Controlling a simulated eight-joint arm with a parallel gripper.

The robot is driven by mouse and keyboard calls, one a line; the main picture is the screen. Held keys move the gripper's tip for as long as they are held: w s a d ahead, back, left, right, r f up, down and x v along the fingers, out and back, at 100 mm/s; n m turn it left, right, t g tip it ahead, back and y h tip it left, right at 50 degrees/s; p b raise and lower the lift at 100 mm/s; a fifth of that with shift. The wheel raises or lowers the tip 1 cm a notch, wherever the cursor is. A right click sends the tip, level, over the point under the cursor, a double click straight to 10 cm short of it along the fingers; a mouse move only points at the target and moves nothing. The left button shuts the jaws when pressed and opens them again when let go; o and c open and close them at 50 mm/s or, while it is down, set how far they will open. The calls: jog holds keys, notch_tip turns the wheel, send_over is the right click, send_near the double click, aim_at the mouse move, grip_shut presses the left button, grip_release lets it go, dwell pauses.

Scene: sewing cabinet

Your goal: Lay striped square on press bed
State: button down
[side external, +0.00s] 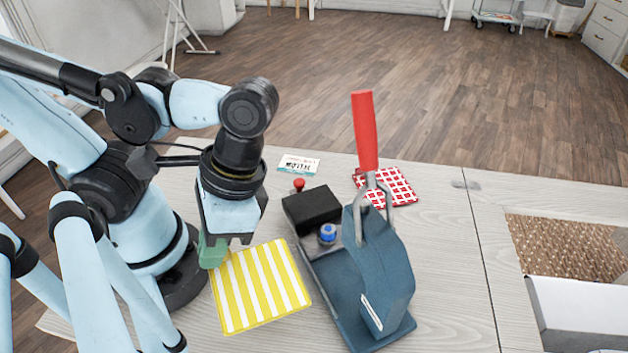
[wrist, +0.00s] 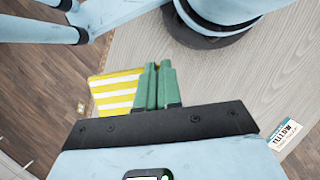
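The yellow-and-white striped square (side external: 260,287) is at the front left of the table, left of the press; it also shows in the wrist view (wrist: 115,95). My gripper (side external: 212,252) has green fingers at the square's upper left edge. In the wrist view the fingers (wrist: 157,85) are close together with a bit of yellow between their tips, so they are shut on the square's edge. Whether the square is lifted is hard to tell. The blue-grey press (side external: 385,265) has a raised red handle (side external: 364,130); its flat bed (side external: 335,280) is bare where it shows.
A black box (side external: 312,209) with a red knob and a blue knob (side external: 327,234) stand at the press's rear. A red-and-white patterned square (side external: 388,186) lies behind the press. A printed card (side external: 299,164) lies at the back. A recessed bin (side external: 565,250) is at the right.

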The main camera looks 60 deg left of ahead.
jog(key=shift+r, duration=0.1)
notch_tip(320, 180, up, 26)
jog(key=r, duration=0.1)
jog(key=n+t+h, duration=0.4)
jog(key=n+h, duration=0.1)
jog(key=n, duration=1.4)
send_over(314, 212)
jog(key=s+d, duration=0.3)
jog(key=s, duration=0.2)
jog(key=shift+m, duration=0.3)
jog(key=shift+w+d+f, duration=0.1)
jog(key=shift+d+f, duration=0.05)
jog(key=shift+f, duration=7.55)
jog(key=shift+d+f, duration=0.1)
jog(key=shift+f, duration=7.55)
jog(key=shift+f, duration=0.4)
jog(key=c, duration=1.2)
grip_release()
